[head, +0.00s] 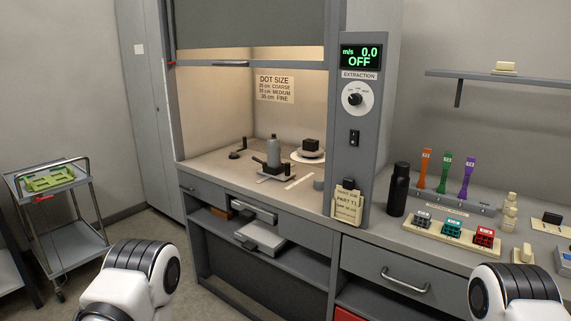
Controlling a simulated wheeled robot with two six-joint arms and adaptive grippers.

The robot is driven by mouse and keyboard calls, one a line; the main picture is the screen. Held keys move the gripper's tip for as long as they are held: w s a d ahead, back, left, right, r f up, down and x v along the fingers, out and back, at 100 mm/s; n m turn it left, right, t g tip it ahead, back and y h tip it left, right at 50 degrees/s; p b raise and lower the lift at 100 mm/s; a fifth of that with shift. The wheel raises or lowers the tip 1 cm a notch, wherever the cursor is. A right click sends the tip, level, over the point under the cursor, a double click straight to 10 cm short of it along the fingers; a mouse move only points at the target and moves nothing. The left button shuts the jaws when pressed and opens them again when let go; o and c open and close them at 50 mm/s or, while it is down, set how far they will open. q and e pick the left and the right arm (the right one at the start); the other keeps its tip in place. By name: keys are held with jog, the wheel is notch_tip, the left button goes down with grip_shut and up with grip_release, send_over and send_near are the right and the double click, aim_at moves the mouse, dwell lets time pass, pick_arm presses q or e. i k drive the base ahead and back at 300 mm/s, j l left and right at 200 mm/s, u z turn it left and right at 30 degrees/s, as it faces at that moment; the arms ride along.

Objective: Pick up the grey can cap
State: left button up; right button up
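A grey can (273,152) stands upright further left in the hood, by a small flat base with dark upright parts. I cannot tell whether the can's top is bare. Only white and black parts of my two arms show at the bottom left and bottom right. Neither gripper is in view.
The hood sash (250,64) is raised, leaving an opening. A dark block on a round white plate (308,157) is behind the cylinder. A tan card (347,204) hangs on the hood's right post. A black bottle (398,190) and colored racks (452,231) occupy the right bench.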

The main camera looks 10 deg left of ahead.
aim_at(319, 182)
jog(key=z, duration=0.25)
jog(key=i+j+z, duration=0.15)
jog(key=j+z, duration=0.2)
jog(key=i+j+z, duration=0.1)
jog(key=j+z, duration=0.65)
jog(key=i+j, duration=0.05)
jog(key=j, duration=0.05)
